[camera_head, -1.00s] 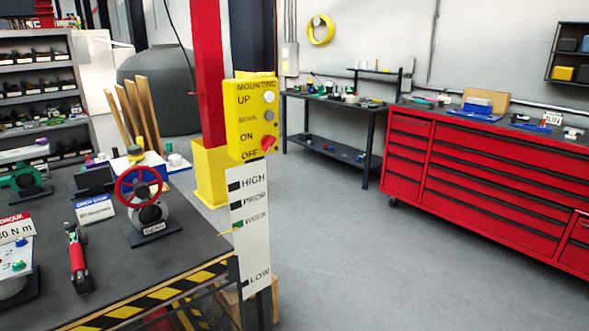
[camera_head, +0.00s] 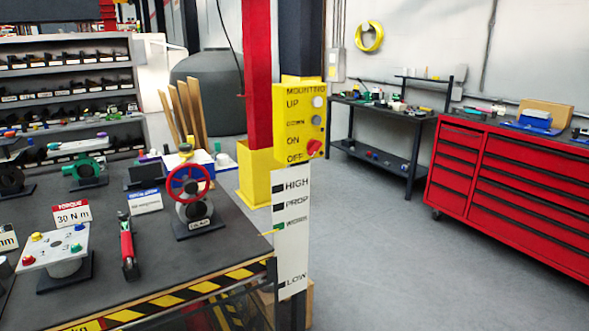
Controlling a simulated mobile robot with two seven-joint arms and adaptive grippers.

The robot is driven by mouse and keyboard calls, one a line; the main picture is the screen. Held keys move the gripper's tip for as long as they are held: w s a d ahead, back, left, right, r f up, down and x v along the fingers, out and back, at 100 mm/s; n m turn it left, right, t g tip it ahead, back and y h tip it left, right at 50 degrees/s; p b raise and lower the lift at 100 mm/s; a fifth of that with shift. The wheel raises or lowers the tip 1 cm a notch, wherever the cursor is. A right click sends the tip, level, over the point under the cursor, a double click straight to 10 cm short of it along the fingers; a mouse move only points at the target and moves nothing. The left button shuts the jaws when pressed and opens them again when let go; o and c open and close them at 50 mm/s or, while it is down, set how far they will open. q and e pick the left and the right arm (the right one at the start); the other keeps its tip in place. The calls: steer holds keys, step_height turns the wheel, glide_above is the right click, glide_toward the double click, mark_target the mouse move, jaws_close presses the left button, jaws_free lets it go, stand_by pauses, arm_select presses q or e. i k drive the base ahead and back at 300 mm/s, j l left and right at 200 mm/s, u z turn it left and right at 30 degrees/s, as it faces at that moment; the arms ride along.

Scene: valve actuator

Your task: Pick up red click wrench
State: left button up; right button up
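Nothing touches or covers the wrench. Neither of my grippers shows in the head view.
A yellow control box (camera_head: 299,122) and a white height scale (camera_head: 291,230) stand at the bench's right corner by a red post (camera_head: 257,75). A "30 N m" torque sign (camera_head: 71,214) stands behind the fixture. Open grey floor (camera_head: 375,260) lies to the right, before red drawers (camera_head: 510,190).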

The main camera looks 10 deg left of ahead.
mark_target(125, 225)
steer(key=u, duration=1.35)
